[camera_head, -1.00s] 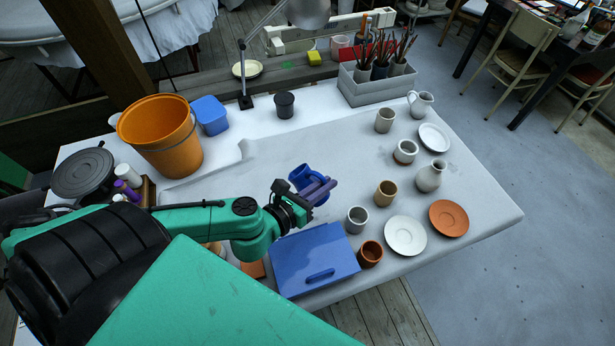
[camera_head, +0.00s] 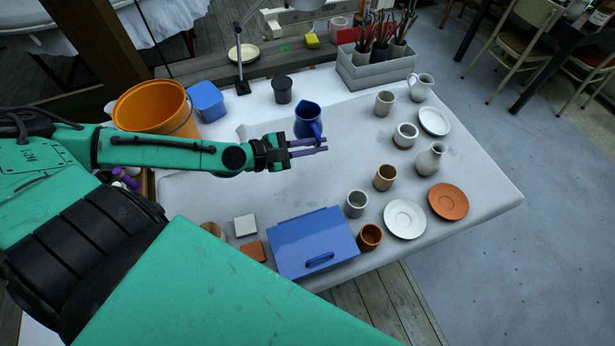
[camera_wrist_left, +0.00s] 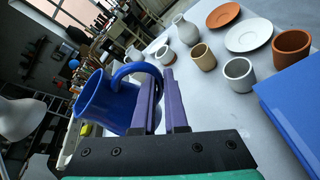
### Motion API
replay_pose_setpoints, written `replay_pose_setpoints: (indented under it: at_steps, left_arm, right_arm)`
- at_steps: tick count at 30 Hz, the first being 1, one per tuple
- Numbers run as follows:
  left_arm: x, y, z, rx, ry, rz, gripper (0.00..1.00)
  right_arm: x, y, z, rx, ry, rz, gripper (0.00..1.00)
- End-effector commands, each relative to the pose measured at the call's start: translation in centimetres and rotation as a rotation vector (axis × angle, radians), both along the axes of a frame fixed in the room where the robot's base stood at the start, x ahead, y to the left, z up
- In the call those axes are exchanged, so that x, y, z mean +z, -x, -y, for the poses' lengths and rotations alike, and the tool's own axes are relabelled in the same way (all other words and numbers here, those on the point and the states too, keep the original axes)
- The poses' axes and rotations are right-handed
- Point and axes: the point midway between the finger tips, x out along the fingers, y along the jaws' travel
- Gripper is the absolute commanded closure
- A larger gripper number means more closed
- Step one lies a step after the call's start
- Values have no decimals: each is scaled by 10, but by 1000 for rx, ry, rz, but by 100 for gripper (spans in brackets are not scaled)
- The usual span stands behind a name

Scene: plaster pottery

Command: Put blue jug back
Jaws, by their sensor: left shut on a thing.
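The blue jug (camera_head: 307,118) is upright in the head view, over the middle of the table's back half. My left gripper (camera_head: 322,146) is shut on the jug's handle side, with its purple fingers at the jug's front. In the left wrist view the jug (camera_wrist_left: 104,104) stands beside the purple fingers (camera_wrist_left: 172,84), and its handle loop runs behind them. I cannot tell whether the jug's base touches the table. My right gripper is not in view.
A dark cup (camera_head: 282,89), a blue tub (camera_head: 207,101) and an orange bucket (camera_head: 152,108) stand at the back left. Cups, plates and a white pitcher (camera_head: 421,86) fill the right side. A blue box (camera_head: 312,243) lies in front. The cloth between is clear.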

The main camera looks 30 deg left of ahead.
Motion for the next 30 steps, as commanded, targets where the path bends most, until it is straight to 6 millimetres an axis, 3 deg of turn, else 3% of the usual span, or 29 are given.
replay_pose_setpoints:
  at_steps: [2,5,15,26,30]
  left_arm:
    - [-3,-1,-1,-5,-6,7,100]
    - [-23,-1,-2,-3,-2,7,100]
    - [-137,-1,-1,-4,-4,7,100]
    - [-196,-2,-2,-5,-5,10,100]
    - [-200,-1,-1,-5,-5,10,100]
  right_arm:
    - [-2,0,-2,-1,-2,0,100]
    - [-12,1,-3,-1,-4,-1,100]
    - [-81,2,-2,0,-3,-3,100]
    - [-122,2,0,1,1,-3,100]
    - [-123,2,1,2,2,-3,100]
